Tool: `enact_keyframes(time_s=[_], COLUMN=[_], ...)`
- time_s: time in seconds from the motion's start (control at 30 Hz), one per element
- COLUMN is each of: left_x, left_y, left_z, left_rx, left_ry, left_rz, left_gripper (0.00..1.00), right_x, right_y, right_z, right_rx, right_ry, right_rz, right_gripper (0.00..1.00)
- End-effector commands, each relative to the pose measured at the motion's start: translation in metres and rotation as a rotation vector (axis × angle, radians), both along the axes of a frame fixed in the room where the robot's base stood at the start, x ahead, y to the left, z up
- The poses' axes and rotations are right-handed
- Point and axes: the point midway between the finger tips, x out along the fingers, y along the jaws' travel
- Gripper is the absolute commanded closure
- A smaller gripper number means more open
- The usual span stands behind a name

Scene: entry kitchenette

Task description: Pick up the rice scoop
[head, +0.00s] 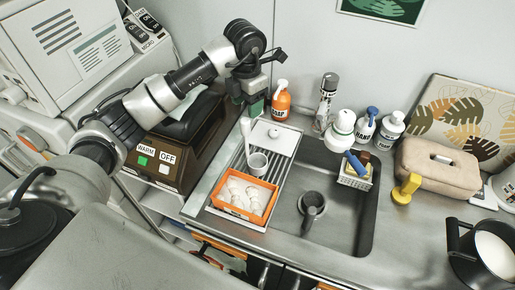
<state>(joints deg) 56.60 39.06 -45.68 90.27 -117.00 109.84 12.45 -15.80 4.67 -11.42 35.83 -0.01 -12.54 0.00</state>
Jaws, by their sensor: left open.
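My right gripper is not in view.
A brown WARM/OFF appliance (172,172) is left, the sink (335,215) right.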

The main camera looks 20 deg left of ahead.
Motion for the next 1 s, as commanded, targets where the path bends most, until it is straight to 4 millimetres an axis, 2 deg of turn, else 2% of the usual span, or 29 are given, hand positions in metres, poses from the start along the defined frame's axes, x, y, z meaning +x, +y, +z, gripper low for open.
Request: enact_keyframes(time_s=[0.13,0.3,0.53,0.7,0.97,1.0], left_x=[-0.001,0.0,0.003,0.004,0.004,0.004], left_y=[-0.001,0.0,0.002,0.002,0.003,0.003], left_z=[-0.022,-0.036,-0.063,-0.084,-0.088,-0.088], left_rx=[-0.002,-0.001,-0.004,-0.004,-0.003,-0.003], left_ry=[0.004,0.002,0.006,0.001,-0.001,-0.001], left_rz=[0.0,-0.001,0.0,-0.001,-0.002,-0.002], left_gripper=[0.43,0.43,0.43,0.43,0.43,0.49], right_x=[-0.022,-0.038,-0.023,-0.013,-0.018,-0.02], right_y=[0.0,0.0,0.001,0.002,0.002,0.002], right_z=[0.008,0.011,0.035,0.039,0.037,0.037], right_rx=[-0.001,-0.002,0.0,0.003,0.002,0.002], right_ry=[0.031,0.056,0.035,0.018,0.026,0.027], right_rz=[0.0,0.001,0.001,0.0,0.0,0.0], right_gripper=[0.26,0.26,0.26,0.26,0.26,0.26])
